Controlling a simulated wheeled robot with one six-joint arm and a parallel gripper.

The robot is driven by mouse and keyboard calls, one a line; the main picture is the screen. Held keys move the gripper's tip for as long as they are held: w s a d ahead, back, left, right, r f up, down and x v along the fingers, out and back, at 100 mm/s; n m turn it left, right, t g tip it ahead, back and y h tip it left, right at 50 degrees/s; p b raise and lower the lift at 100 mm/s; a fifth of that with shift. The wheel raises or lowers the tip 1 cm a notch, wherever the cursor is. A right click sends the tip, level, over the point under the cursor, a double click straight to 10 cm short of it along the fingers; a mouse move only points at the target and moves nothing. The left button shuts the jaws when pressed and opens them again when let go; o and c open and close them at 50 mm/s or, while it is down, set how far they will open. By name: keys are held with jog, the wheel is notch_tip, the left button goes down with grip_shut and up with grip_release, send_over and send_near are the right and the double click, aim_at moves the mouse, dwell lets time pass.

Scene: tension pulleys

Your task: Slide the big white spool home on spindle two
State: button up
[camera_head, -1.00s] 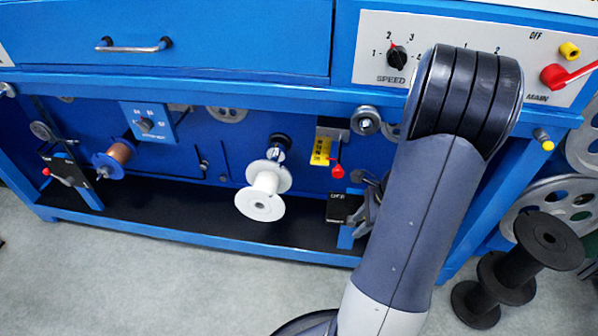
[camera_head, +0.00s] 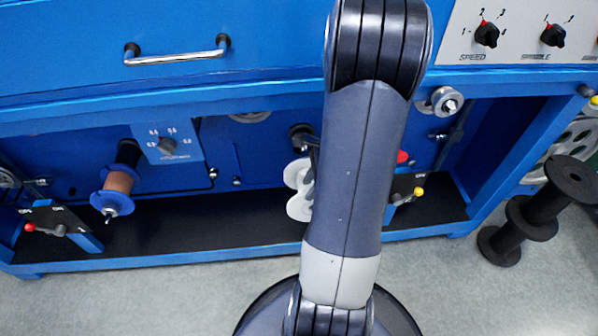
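The big white spool (camera_head: 298,207) is in the middle of the lower bay, its right side hidden behind my arm. Its two flanges show one behind the other, the front one lower in the picture. The black hub of a spindle (camera_head: 299,133) shows behind and above it on the blue back panel, with a gap between the hub and the rear flange. How far the spool sits on the spindle is hidden. A dark sliver of what looks like my gripper (camera_head: 312,152) shows at the spool's upper right. The fingers are hidden by my arm, so their opening and any contact cannot be seen.
A copper-wound blue spool (camera_head: 117,183) sits on the spindle to the left. Levers with a red knob (camera_head: 29,227) and a yellow knob (camera_head: 418,191) stick out at either side. A metal pulley (camera_head: 446,100) is at right. Black spools (camera_head: 533,215) stand on the floor.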

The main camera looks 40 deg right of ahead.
aim_at(298, 202)
jog(key=b+x, duration=0.3)
jog(key=x, duration=0.4)
jog(key=shift+w+f, duration=0.15)
jog(key=shift+f, duration=0.2)
grip_shut()
jog(key=shift+r+p, duration=0.15)
jog(key=shift+p, duration=0.2)
dwell(1.1)
